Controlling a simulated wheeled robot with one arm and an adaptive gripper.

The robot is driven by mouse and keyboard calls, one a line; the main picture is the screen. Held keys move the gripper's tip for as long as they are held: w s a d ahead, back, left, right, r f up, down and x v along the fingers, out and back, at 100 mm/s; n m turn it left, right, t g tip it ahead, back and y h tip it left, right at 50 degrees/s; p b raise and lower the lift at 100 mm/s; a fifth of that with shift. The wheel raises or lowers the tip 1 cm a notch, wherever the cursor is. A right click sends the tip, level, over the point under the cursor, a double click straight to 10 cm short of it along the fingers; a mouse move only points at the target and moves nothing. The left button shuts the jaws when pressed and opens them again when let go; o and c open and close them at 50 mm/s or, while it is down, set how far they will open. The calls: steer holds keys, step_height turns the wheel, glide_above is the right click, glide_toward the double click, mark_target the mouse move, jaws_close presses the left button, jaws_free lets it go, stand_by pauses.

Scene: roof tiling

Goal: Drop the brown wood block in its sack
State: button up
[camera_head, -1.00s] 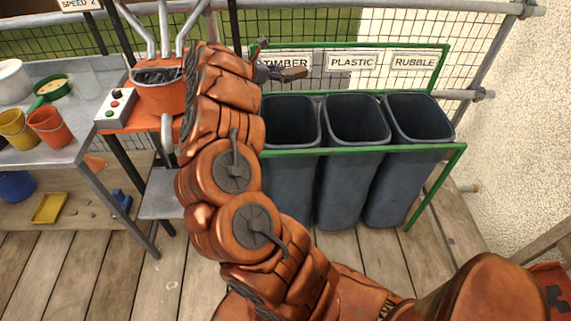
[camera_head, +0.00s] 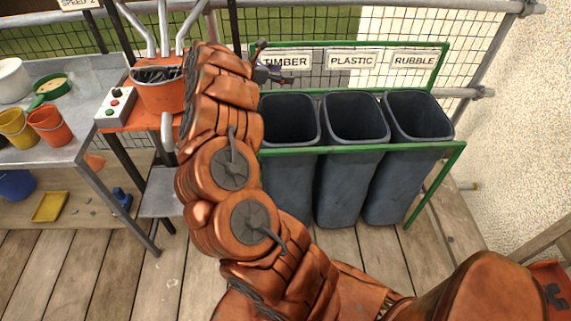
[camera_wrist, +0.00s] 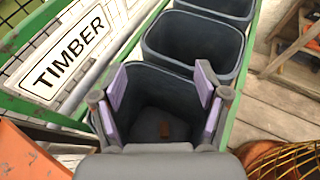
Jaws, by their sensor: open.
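The brown wood block (camera_wrist: 165,130) lies low inside the dark grey timber sack (camera_wrist: 145,88), seen down through its mouth in the wrist view. My gripper (camera_wrist: 160,82) is open and empty above that sack, with its two fingers apart on either side of the opening. In the head view my gripper (camera_head: 272,72) is above the left sack (camera_head: 290,122), in front of the TIMBER sign (camera_head: 286,61). The block is hidden from the head view.
The plastic sack (camera_head: 355,120) and rubble sack (camera_head: 418,118) stand to the right in the same green frame (camera_head: 370,150). A table (camera_head: 85,130) with buckets and an orange mixer (camera_head: 158,95) stand at the left. Plank floor is clear in front.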

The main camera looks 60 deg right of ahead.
steer(key=shift+w+a, duration=0.1)
steer(key=v, duration=1.1)
steer(key=shift+a, duration=0.4)
steer(key=shift+w+r, duration=0.1)
steer(key=shift+r, duration=0.05)
